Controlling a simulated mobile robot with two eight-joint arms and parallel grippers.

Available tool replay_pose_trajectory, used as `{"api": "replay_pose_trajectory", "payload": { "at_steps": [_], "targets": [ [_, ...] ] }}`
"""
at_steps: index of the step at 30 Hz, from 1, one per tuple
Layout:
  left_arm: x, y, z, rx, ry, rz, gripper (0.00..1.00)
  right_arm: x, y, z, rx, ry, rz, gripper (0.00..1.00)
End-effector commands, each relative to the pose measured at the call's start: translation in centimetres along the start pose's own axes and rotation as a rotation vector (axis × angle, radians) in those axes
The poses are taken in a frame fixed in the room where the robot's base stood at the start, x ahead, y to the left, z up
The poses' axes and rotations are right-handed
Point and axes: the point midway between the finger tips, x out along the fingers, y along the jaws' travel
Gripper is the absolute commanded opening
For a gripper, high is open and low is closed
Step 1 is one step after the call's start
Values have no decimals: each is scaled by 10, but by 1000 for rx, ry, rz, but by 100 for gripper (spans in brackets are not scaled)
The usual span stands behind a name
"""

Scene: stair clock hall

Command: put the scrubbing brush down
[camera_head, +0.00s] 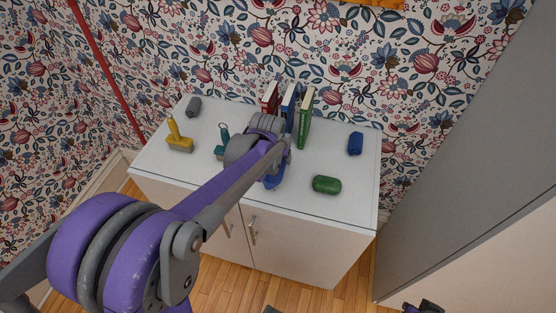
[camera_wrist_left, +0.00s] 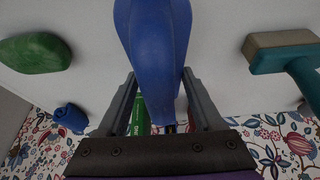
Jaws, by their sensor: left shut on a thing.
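My left gripper (camera_wrist_left: 158,105) is shut on a smooth blue thing (camera_wrist_left: 152,45), which I take for the scrubbing brush. Its narrow end lies between the fingers and its wide part reaches away from them. No bristles show on it. In the head view my left arm covers most of it, and a rounded blue part (camera_head: 274,182) shows beside the wrist, over the white cabinet top (camera_head: 300,208). I cannot tell whether it touches the top. A dark and purple part of my right arm shows at the bottom right edge; its fingers are not clear.
A yellow brush-like thing (camera_head: 179,142) and a teal brush (camera_wrist_left: 285,52) stand left of my gripper in the head view. Red, blue and green books (camera_head: 305,118) stand behind. The cabinet's front right is clear.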

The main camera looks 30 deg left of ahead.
Motion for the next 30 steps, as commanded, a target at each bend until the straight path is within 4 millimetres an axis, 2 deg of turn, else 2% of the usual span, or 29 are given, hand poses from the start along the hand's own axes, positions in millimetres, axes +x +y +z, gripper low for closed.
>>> {"api": "replay_pose_trajectory", "payload": {
  "at_steps": [3, 13, 14, 18, 26, 30],
  "targets": [
    [10, 0, 4, 0, 0, 0, 23, 2, 0, 1, 0, -1, 0, 0],
    [12, 0, 5, 0, 0, 0, 23, 3, 0, 2, 0, -1, 0, 0],
    [12, 0, 5, 0, 0, 0, 71, 3, 0, 2, 0, -1, 0, 0],
    [12, 0, 5, 0, 0, 0, 96, 2, 0, 2, 0, -1, 0, 0],
    [11, 0, 5, 0, 0, 0, 98, 2, 0, 2, 0, -1, 0, 0],
    [4, 0, 4, 0, 0, 0, 98, 0, 0, 0, 0, 0, 0, 0]
  ]
}}
